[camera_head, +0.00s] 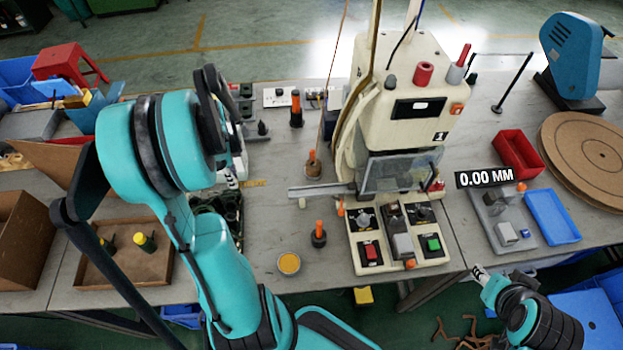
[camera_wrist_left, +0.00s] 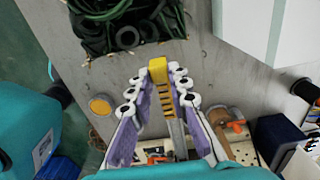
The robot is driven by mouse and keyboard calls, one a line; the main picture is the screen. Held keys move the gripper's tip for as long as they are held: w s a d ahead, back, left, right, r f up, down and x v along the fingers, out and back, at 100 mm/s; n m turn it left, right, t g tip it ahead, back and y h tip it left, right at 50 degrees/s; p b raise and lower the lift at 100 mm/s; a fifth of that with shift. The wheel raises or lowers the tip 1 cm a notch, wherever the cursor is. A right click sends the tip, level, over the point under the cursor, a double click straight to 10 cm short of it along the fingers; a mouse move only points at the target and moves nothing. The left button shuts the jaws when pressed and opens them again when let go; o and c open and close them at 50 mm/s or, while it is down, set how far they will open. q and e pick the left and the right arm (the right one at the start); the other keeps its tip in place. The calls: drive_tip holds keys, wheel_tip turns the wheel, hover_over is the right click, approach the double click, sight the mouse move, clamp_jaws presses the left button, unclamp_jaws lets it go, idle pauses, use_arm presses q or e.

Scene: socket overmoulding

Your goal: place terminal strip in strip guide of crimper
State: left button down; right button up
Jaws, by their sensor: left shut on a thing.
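The crimper (camera_head: 405,110) is a cream machine at the back middle of the table. Its strip guide (camera_head: 315,190) seems to be the pale metal rail reaching out to the left. My left gripper (camera_head: 234,181) is left of the rail's outer end, largely hidden by my own arm. In the left wrist view its purple-and-white fingers (camera_wrist_left: 158,88) are shut on the terminal strip (camera_wrist_left: 160,75), a yellow piece with a row of dark slots. The strip also shows as a small gold piece in the head view (camera_head: 254,183). My right gripper (camera_head: 481,272) is low right; its fingers are unclear.
A control panel (camera_head: 397,238) with red and green buttons stands before the crimper. Orange-topped tools (camera_head: 319,236) and a yellow dish (camera_head: 289,263) stand nearby. A dark bin of cables (camera_wrist_left: 130,28) lies beside the left gripper. A red tray (camera_head: 517,153) and a blue tray (camera_head: 552,216) are right.

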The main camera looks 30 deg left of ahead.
use_arm(q)
drive_tip(key=w+d+b, duration=0.1)
drive_tip(key=w+d, duration=0.3)
drive_tip(key=w+d+f+b, duration=0.1)
drive_tip(key=w+d, duration=0.3)
drive_tip(key=d, duration=0.1)
drive_tip(key=w+d+f, duration=0.1)
drive_tip(key=w+d, duration=0.2)
drive_tip(key=d, duration=0.2)
drive_tip(key=shift+w+d+b, duration=0.1)
drive_tip(key=shift+w+b, duration=0.3)
drive_tip(key=shift+f, duration=0.65)
drive_tip(key=shift+w+f+b, duration=0.15)
drive_tip(key=shift+f+b, duration=0.85)
drive_tip(key=shift+f, duration=0.95)
drive_tip(key=shift+r, duration=0.1)
drive_tip(key=shift+d, duration=0.1)
drive_tip(key=c, duration=1.4)
unclamp_jaws()
drive_tip(key=shift+c, duration=0.2)
